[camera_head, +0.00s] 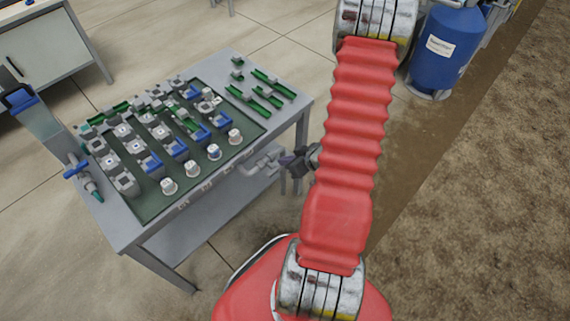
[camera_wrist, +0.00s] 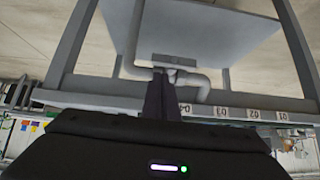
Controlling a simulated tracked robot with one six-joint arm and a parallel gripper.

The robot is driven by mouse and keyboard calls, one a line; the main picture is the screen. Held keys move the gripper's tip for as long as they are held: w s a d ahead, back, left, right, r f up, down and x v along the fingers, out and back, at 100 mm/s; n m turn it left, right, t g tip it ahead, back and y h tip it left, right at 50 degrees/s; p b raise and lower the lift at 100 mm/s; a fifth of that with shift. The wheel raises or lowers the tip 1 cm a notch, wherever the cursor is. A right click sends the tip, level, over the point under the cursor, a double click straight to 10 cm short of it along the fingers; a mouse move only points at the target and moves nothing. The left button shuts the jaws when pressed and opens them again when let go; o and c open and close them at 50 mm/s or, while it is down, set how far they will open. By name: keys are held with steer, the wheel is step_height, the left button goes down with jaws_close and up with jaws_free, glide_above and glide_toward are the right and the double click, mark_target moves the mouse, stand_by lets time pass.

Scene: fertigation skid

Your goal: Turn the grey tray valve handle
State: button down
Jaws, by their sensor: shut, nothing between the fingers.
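In the wrist view a grey valve handle (camera_wrist: 173,61), a short flat bar, sits on a bent grey pipe (camera_wrist: 200,82) under the table edge. My gripper (camera_wrist: 163,76) is shut and empty, with its dark fingertips right by the handle; I cannot tell if they touch it. In the head view my gripper (camera_head: 284,161) is at the table's right side, close to the end of the grey pipe (camera_head: 258,164). My red arm hides part of that area, and the handle is too small to make out there.
The grey table (camera_head: 224,62) carries a dark green tray (camera_head: 148,208) with several valve blocks and white knobs. A blue-handled valve (camera_head: 76,168) is on its left side. A blue tank (camera_head: 440,50) stands at the back right. Bare soil lies to the right.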

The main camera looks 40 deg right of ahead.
steer(key=shift+f, duration=0.9)
steer(key=shift+a, duration=0.1)
steer(key=shift+w, duration=0.1)
